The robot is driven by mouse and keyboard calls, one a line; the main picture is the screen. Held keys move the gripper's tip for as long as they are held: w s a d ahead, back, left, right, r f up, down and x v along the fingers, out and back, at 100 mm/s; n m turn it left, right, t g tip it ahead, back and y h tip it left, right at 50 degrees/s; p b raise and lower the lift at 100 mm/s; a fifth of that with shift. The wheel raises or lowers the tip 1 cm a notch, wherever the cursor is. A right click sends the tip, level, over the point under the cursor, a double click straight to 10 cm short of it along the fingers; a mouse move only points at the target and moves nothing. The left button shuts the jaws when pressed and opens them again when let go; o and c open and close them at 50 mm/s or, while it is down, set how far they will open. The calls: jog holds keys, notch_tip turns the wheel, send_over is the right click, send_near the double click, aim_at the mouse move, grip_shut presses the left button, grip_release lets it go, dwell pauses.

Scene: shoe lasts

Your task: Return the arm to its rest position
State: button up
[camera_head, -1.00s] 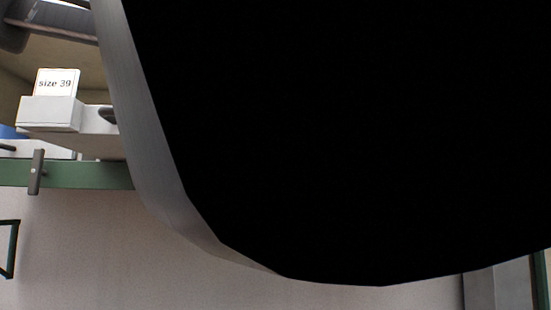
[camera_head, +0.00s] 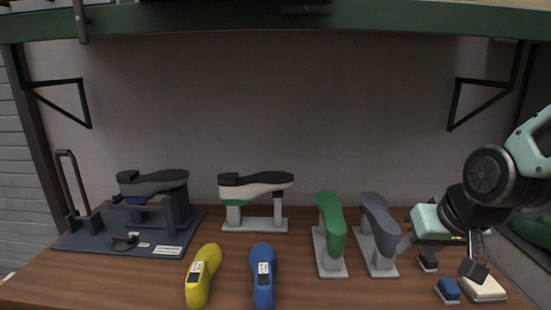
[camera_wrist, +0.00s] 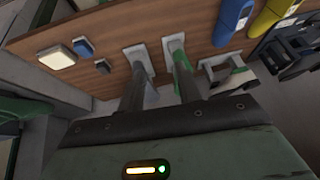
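My arm (camera_head: 487,175) is at the right side of the head view, above the right end of the wooden bench. My gripper (camera_head: 404,246) points down and left, close to the grey shoe last (camera_head: 379,222) in the picture; I cannot tell if they touch. In the wrist view my gripper (camera_wrist: 159,88) has its two fingers apart, with nothing seen between them but bench and shoe-last stands beyond. The green shoe last (camera_head: 331,225) stands left of the grey one.
Yellow (camera_head: 203,275) and blue (camera_head: 263,276) lasts lie at the bench front. A white last (camera_head: 262,190) on a stand and a dark fixture (camera_head: 75,238) are further left. Small blue (camera_head: 448,290) and cream (camera_head: 484,289) blocks lie below my arm. A green-edged shelf (camera_head: 200,20) hangs above.

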jog(key=s+d+f+g+h, duration=0.1)
jog(key=s+d+f+g, duration=0.25)
jog(key=s+d, duration=0.3)
jog(key=s+a+n+g, duration=0.1)
jog(key=s+a+n, duration=0.3)
jog(key=a, duration=0.5)
jog(key=s+a+r+n+g, duration=0.1)
jog(key=s+a+n, duration=0.3)
jog(key=s+a, duration=0.4)
jog(key=shift+s+a, duration=0.4)
jog(key=shift+a, duration=0.05)
